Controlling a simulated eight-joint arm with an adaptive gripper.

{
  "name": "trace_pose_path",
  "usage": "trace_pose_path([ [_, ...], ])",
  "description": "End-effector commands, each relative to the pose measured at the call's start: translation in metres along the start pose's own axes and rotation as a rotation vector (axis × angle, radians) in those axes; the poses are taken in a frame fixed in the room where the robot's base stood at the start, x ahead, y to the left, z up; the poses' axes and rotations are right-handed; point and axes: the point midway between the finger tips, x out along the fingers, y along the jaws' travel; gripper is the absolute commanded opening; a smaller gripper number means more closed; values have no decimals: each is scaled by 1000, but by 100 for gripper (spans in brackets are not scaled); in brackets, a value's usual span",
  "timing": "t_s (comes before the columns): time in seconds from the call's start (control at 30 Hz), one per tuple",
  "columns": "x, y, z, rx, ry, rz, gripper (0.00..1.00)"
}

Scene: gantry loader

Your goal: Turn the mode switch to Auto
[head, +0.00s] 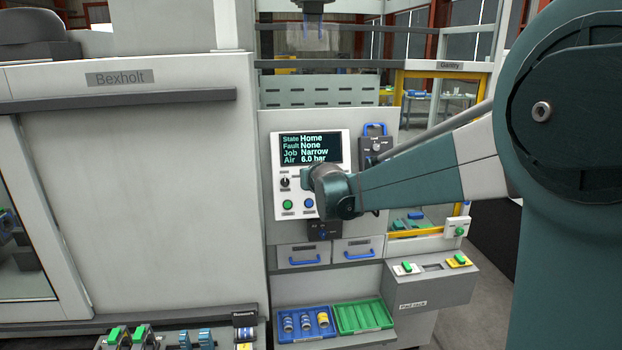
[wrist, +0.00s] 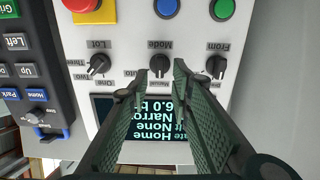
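The mode switch (wrist: 160,66) is a small black knob under the upside-down "Mode" label in the wrist view. Its grip stands about upright there; the position labels beside it are partly covered, so I cannot tell its setting. My gripper (wrist: 160,72) is open, with one fingertip on each side of the knob; contact is not clear. In the head view my gripper (head: 325,228) is in front of the control panel (head: 279,160), and the mode switch is hidden behind my wrist. The screen (head: 310,149) reads State Home, Fault None, Job Narrow, Air 6.0 bar.
Beside the mode switch are the Lot knob (wrist: 98,66) and the From knob (wrist: 216,66). A blue button (wrist: 168,8), a green button (wrist: 222,9) and a red-on-yellow button (wrist: 88,10) are close by. A dark pendant (wrist: 30,70) hangs beside the panel.

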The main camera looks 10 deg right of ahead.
Motion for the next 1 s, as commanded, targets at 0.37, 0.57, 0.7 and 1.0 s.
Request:
trace_pose_path([
  [0.37,18,0,0,1,0,0,23],
  [0.57,19,0,0,1,0,0,23],
  [0.7,19,0,0,1,0,0,21],
  [1.0,19,0,0,1,0,0,0],
])
